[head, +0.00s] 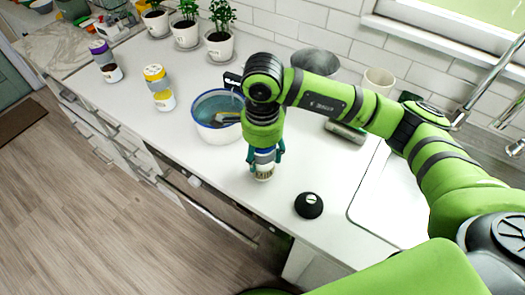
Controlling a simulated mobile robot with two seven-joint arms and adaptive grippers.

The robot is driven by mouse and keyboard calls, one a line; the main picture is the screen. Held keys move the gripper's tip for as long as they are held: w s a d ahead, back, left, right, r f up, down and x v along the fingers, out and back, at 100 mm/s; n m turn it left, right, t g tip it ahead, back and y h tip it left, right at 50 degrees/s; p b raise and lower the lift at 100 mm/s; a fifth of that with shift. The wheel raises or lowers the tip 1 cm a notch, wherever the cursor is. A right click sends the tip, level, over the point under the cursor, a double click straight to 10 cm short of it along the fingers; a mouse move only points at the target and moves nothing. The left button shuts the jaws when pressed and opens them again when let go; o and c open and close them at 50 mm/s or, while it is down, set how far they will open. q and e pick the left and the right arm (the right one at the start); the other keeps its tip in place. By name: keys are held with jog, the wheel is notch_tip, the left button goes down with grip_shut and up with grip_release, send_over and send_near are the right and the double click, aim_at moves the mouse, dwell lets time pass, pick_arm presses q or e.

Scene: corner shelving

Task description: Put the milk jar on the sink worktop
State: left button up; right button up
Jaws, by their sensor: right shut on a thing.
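The milk jar (264,173) is a small whitish jar with dark lettering on its side, upright near the front edge of the white worktop (215,165). My right gripper (264,158) points down from above and is shut on the jar, its fingers on either side of the upper part. The fingers and wrist hide the jar's top. I cannot tell whether its base touches the worktop or hangs just above it. My left gripper is not in view.
A blue-rimmed pot (212,132) stands close left of the jar. A black knobbed object (309,205) lies to its right, before the sink area (385,205). Two jars, yellow-lidded (159,88) and purple-lidded (104,62), stand further left. Potted plants (219,45) line the wall.

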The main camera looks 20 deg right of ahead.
jog(key=o, duration=1.4)
jog(key=shift+f, duration=0.1)
jog(key=shift+r+p, duration=0.3)
jog(key=shift+p, duration=0.05)
notch_tip(320, 180, up, 6)
jog(key=b, duration=0.3)
notch_tip(320, 180, up, 6)
jog(key=shift+f, duration=0.1)
